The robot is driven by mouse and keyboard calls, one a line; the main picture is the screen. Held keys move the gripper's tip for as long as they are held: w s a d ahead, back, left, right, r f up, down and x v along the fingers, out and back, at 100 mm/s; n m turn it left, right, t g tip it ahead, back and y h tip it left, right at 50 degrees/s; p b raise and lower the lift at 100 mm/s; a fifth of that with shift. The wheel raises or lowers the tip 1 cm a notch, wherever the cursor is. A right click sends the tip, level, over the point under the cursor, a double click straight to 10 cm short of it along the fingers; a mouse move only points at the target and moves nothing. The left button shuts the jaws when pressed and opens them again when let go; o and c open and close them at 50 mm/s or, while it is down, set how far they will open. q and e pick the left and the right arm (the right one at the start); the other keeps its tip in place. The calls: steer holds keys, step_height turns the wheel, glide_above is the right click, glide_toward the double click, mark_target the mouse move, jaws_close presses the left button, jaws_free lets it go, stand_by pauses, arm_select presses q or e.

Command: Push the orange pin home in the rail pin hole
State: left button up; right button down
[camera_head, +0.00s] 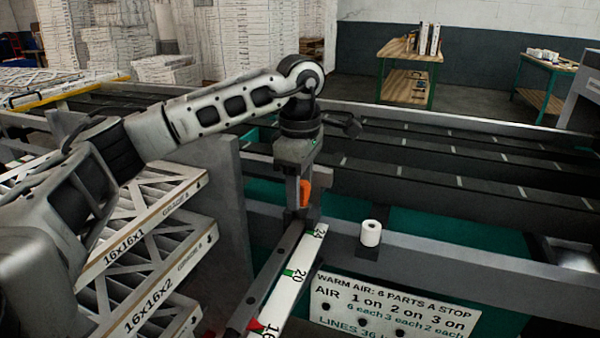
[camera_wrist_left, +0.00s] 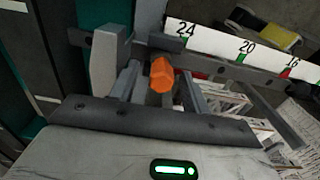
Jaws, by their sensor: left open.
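The orange pin (camera_head: 305,192) stands at the far end of the numbered rail (camera_head: 292,272), close to the 24 mark. My left gripper (camera_head: 298,200) reaches down over it from above. In the left wrist view the pin's faceted orange head (camera_wrist_left: 162,75) shows between the two spread fingers of my left gripper (camera_wrist_left: 157,90), with gaps visible beside it. The gripper is open. The rail pin hole is hidden beneath the pin and fingers, so how deep the pin sits cannot be told. My right gripper is out of view.
Boxed filters (camera_head: 150,250) are stacked left of the rail beside a grey upright panel (camera_head: 222,215). A white roll (camera_head: 371,233) stands on the grey beam to the right. A lettered sign (camera_head: 390,305) hangs below it. Dark conveyor lanes lie behind.

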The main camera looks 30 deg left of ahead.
arm_select(q)
step_height(320, 180, up, 16)
steer(key=p, duration=0.3)
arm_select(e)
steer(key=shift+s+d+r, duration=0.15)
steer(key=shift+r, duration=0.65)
